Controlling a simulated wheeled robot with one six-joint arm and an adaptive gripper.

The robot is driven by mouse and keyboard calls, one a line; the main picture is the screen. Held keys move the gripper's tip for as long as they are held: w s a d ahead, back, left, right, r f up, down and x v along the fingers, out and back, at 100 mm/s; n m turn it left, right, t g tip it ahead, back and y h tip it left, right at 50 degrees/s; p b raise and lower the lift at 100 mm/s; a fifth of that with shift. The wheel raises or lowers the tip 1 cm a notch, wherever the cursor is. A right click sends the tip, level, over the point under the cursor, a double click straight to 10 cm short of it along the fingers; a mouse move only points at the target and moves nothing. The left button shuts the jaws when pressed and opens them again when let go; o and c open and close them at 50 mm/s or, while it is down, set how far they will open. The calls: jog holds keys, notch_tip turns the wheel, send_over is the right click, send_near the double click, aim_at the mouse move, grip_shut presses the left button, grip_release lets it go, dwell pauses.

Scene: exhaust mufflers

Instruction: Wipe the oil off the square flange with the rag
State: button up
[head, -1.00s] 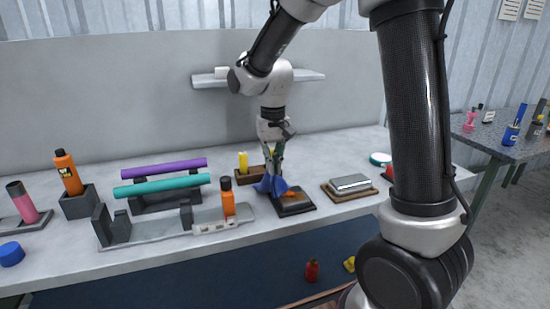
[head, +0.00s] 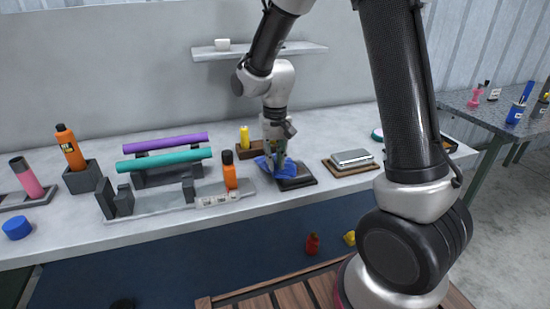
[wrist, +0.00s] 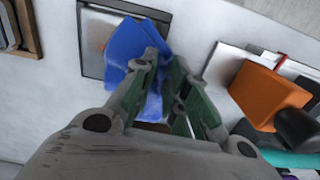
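The blue rag (head: 268,163) is in my gripper (head: 275,155), and it also shows in the wrist view (wrist: 128,52). My gripper (wrist: 165,62) is closed on the rag, with its green-padded fingers around the bunched cloth. The square flange seems to be the grey metal plate (wrist: 90,45) in a dark square tray (head: 300,184). The rag hangs over the plate's right part in the wrist view and hides it. A faint brownish smear shows on the bare part. Whether the rag presses on the plate I cannot tell.
An orange bottle (head: 229,172) stands just left of the tray, on a grey fixture (head: 150,208). A yellow bottle (head: 244,138) stands behind. A wooden board with a metal block (head: 352,158) lies to the right. Teal and purple tubes (head: 165,159) rest farther left.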

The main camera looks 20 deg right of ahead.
jog(key=o, duration=1)
jog(key=shift+o, duration=0.2)
jog(key=shift+f, duration=0.1)
jog(key=shift+f, duration=1.2)
grip_shut()
